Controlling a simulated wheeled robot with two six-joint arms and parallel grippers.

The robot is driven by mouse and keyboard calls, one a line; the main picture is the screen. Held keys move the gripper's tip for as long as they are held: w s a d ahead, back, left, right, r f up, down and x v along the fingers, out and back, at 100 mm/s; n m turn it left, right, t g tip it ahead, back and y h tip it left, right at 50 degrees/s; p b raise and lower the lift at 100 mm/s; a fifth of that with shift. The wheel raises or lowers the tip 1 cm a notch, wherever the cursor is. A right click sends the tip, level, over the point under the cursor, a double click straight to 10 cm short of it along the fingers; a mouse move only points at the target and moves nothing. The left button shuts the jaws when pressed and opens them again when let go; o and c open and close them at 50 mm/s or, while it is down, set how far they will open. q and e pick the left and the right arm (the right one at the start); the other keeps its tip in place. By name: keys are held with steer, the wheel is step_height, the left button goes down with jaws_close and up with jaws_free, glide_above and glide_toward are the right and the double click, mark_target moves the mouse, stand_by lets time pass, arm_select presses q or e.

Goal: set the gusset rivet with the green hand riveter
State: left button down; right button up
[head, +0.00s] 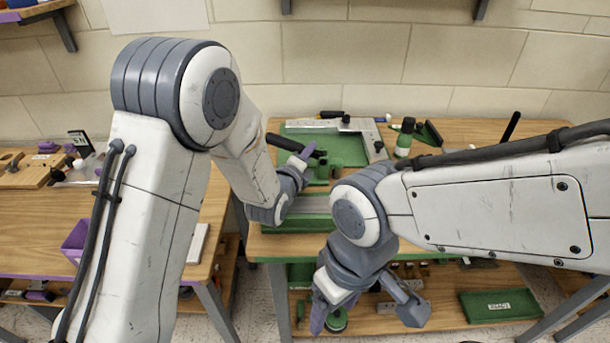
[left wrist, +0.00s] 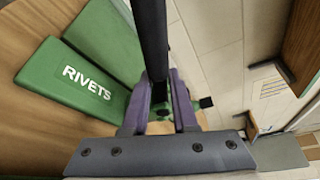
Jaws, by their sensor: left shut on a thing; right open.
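My left gripper (head: 303,163) is high over the workbench and shut on the green hand riveter (head: 319,172), which shows black handles and a green body. In the left wrist view the purple fingers (left wrist: 161,103) close on it, and a black handle (left wrist: 153,42) sticks out away from them. My right gripper (head: 362,308) hangs low in front of the bench, open, its jaws apart. A pale metal L-shaped piece (head: 372,142) lies at the back of the bench by a green plate (head: 347,153). I cannot make out the gusset rivet.
A green case marked RIVETS (left wrist: 88,83) shows in the left wrist view. A green box (head: 500,305) sits on the lower shelf. The bench's right side is mostly bare.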

arm_select(q)
steer(key=shift+r, duration=0.2)
stand_by(0.7)
steer(key=shift+r, duration=0.45)
step_height(320, 180, up, 4)
steer(key=shift+d+f, duration=0.15)
steer(key=shift+f, duration=0.05)
steer(key=s+d+r, duration=0.6)
steer(key=s+d, duration=0.1)
steer(key=d, duration=0.2)
steer(key=shift+r, duration=0.2)
steer(key=c, duration=1.5)
jaws_free()
jaws_close()
